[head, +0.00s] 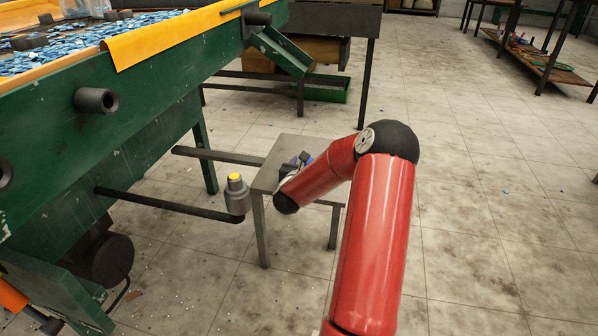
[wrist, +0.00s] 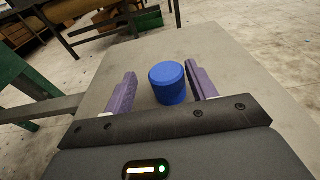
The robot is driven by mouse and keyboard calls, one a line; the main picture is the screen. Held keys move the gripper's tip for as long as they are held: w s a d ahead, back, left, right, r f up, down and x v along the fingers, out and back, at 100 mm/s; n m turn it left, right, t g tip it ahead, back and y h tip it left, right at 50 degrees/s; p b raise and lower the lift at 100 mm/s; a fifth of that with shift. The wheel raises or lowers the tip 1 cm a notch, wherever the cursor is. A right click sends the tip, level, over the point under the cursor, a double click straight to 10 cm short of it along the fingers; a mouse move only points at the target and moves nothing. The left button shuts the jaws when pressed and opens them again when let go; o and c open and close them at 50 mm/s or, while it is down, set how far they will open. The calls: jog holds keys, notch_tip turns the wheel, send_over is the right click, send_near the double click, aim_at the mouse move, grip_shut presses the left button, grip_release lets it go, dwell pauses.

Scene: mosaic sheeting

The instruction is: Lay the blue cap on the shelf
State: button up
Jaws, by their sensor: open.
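The blue cap (wrist: 169,84) is a short cylinder standing upright on a small grey table (wrist: 215,50). My gripper (wrist: 160,71) is open, with its two purple fingers on either side of the cap. A gap shows between the cap and the left finger. The right finger is closer, and I cannot tell whether it touches. In the head view my gripper (head: 298,161) is low over the grey table (head: 286,147), mostly behind my red arm. The cap is not clearly told apart there. A low wooden shelf (head: 560,74) with small coloured items shows at the far upper right.
A green machine (head: 150,105) holding blue mosaic pieces fills the left. A bar with a grey, yellow-topped fitting (head: 237,195) juts towards the grey table. A dark bench (head: 335,22) stands behind. Tiled floor on the right is open.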

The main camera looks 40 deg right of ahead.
jog(key=v, duration=1)
jog(key=shift+r, duration=0.2)
